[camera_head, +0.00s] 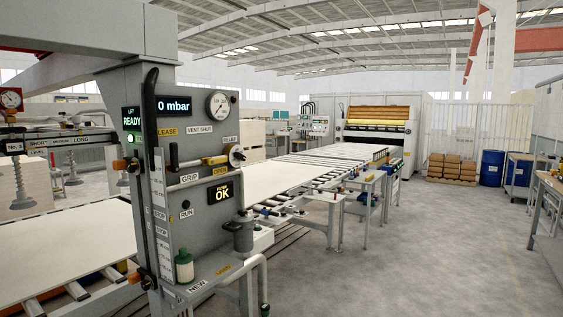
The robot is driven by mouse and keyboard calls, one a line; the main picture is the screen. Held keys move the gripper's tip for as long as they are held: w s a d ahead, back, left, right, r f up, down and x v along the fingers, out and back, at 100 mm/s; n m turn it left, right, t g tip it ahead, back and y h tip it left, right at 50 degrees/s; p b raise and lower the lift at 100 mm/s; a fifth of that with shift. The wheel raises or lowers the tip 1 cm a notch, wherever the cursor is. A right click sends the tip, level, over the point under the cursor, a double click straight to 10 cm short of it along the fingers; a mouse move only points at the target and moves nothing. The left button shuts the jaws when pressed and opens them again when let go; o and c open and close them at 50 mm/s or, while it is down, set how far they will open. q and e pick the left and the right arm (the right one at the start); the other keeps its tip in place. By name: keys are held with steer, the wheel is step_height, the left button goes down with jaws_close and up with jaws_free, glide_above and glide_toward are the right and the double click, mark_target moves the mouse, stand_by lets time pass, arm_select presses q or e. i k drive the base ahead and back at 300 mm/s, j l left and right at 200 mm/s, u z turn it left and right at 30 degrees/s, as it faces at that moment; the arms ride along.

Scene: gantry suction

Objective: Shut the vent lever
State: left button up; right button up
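A grey control panel (205,215) stands at the left foreground on the gantry column. A yellow handle (215,160), which appears to be the vent lever, lies roughly level on the panel. The OPEN label (219,171) is just below it, and the VENT SHUT label (199,129) is above it. Neither of my grippers is in view.
A pressure gauge (219,106) and a 0 mbar display (173,107) sit high on the panel. A roller conveyor (330,175) runs behind. The floor (420,255) at right is clear.

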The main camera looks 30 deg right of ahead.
mark_target(212, 161)
steer(key=z, duration=0.5)
steer(key=i+l+u, duration=0.15)
steer(key=i+l, duration=0.15)
steer(key=i+l+u, duration=0.1)
steer(key=i+l, duration=0.2)
steer(key=l, duration=0.2)
steer(key=i+l+u, duration=0.15)
steer(key=l, duration=0.3)
steer(key=i+l+u, duration=0.1)
steer(key=i+l, duration=0.25)
steer(key=l, duration=0.15)
steer(key=i+l+u, duration=0.15)
steer(key=l, duration=0.35)
steer(key=i+l+u, duration=0.15)
steer(key=i+l, duration=0.15)
steer(key=l, duration=0.2)
steer(key=i+l+u, duration=0.1)
steer(key=l, duration=0.45)
steer(key=i+l+u, duration=0.15)
steer(key=l, duration=0.4)
steer(key=i, duration=0.05)
